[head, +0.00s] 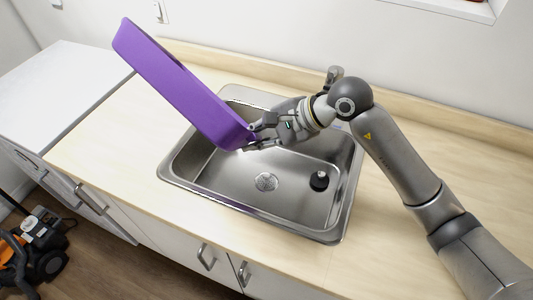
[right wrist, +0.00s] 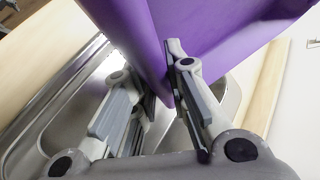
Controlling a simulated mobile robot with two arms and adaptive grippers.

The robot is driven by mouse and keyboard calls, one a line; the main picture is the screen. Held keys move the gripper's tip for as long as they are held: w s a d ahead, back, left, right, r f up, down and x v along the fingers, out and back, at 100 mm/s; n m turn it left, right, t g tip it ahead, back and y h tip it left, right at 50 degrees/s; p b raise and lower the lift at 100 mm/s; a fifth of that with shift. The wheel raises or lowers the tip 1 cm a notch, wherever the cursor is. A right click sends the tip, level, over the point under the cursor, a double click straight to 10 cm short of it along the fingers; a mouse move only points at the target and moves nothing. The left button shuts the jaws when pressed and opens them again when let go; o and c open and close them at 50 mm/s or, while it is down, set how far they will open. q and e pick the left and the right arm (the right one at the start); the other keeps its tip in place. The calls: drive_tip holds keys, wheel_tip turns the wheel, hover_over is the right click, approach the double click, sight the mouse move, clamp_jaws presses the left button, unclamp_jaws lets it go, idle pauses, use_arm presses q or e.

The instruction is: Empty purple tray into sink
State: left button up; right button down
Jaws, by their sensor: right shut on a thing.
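The purple tray (head: 185,88) is held up over the left part of the sink, steeply tilted, its far end raised to the upper left. My right gripper (head: 250,137) is shut on the tray's lower right end; the right wrist view also shows the fingers on the purple wall of the tray (right wrist: 205,30). The tray's inside is hidden from the head view. The steel sink (head: 225,180) is set in the counter below. A small dark round object (head: 320,181) lies in the basin, right of the drain (head: 265,182). My left gripper is not in view.
The faucet (head: 334,74) stands behind the sink, close to my right wrist. The wooden counter (head: 110,140) is bare on the left. A white appliance top (head: 60,70) adjoins it. An orange and black machine (head: 40,245) stands on the floor at lower left.

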drive_tip(key=s+a+f+n+t+h+b, duration=0.1)
drive_tip(key=s+a+f+h+b, duration=0.1)
drive_tip(key=b, duration=0.3)
drive_tip(key=s+a+f+n+t+h+b, duration=0.1)
drive_tip(key=s+a+f+t+h+b, duration=0.1)
drive_tip(key=a+f+b, duration=0.2)
drive_tip(key=s+a+f+n+t+h+b, duration=0.1)
drive_tip(key=s+a+f+t+h+b, duration=0.1)
drive_tip(key=b, duration=0.5)
drive_tip(key=shift+s+a+f+n+h, duration=0.15)
drive_tip(key=shift+s+a+f+h, duration=0.1)
drive_tip(key=shift+f, duration=0.2)
drive_tip(key=shift+s+a+f+n+h, duration=0.15)
drive_tip(key=shift+s+f+h, duration=0.1)
drive_tip(key=shift+f, duration=0.2)
use_arm(q)
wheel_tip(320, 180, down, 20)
drive_tip(key=b, duration=0.2)
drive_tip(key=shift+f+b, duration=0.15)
drive_tip(key=shift+b, duration=0.2)
use_arm(e)
drive_tip(key=shift+s+a+f+n+t+h, duration=0.3)
drive_tip(key=shift+s+a+f+t+h, duration=0.05)
drive_tip(key=shift+a+f+t+h, duration=0.2)
drive_tip(key=shift+r, duration=0.1)
